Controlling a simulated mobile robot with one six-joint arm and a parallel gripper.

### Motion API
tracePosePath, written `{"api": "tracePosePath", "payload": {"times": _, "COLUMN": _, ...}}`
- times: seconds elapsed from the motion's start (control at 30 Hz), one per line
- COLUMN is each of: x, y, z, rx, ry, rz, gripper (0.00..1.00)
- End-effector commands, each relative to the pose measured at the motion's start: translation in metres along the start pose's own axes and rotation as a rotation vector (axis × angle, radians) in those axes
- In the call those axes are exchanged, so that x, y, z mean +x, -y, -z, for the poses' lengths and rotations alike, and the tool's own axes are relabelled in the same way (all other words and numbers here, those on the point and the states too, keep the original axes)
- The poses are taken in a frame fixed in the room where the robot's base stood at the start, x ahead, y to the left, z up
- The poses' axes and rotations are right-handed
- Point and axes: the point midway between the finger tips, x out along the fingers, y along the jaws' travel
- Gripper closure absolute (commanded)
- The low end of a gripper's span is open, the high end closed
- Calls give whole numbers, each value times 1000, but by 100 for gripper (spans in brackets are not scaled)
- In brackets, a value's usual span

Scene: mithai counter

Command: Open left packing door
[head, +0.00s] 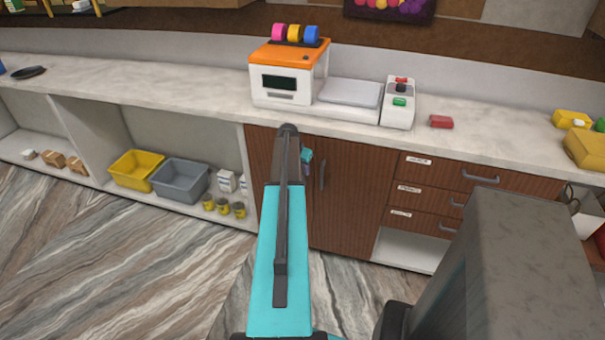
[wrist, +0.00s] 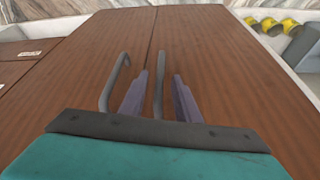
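The packing cabinet has two brown wood doors. The left door (head: 258,155) is mostly hidden behind my arm in the head view and looks shut. In the wrist view, which is turned about upside down, this door (wrist: 235,75) lies right of the seam. Its dark bar handle (wrist: 160,85) shows between the two purple fingers of my gripper (wrist: 160,78), with a gap on each side. My gripper is open and close to the door front. The right door (head: 345,215) is shut; its handle (head: 321,175) stands to the right of my gripper.
Right of the doors are several drawers (head: 430,190). To the left an open shelf holds a yellow bin (head: 135,170), a grey bin (head: 180,180) and small yellow jars (head: 223,208). A scale (head: 350,95) stands on the counter above. The floor before the shelf is clear.

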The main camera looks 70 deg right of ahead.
Motion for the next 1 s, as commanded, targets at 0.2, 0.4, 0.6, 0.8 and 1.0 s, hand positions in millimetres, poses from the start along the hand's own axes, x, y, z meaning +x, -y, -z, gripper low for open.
{"api": "tracePosePath", "payload": {"times": 0.2, "x": 27, "y": 0, "z": 1, "rx": 0, "ry": 1, "rz": -1, "gripper": 71}}
{"api": "tracePosePath", "payload": {"times": 0.4, "x": 41, "y": 0, "z": 0, "rx": 0, "ry": 0, "rz": 0, "gripper": 71}}
{"api": "tracePosePath", "payload": {"times": 0.6, "x": 43, "y": 0, "z": 0, "rx": 0, "ry": 0, "rz": 0, "gripper": 71}}
{"api": "tracePosePath", "payload": {"times": 0.8, "x": 43, "y": 0, "z": 0, "rx": 0, "ry": 0, "rz": 0, "gripper": 77}}
{"api": "tracePosePath", "payload": {"times": 1.0, "x": 43, "y": 0, "z": 0, "rx": 0, "ry": 0, "rz": 0, "gripper": 100}}
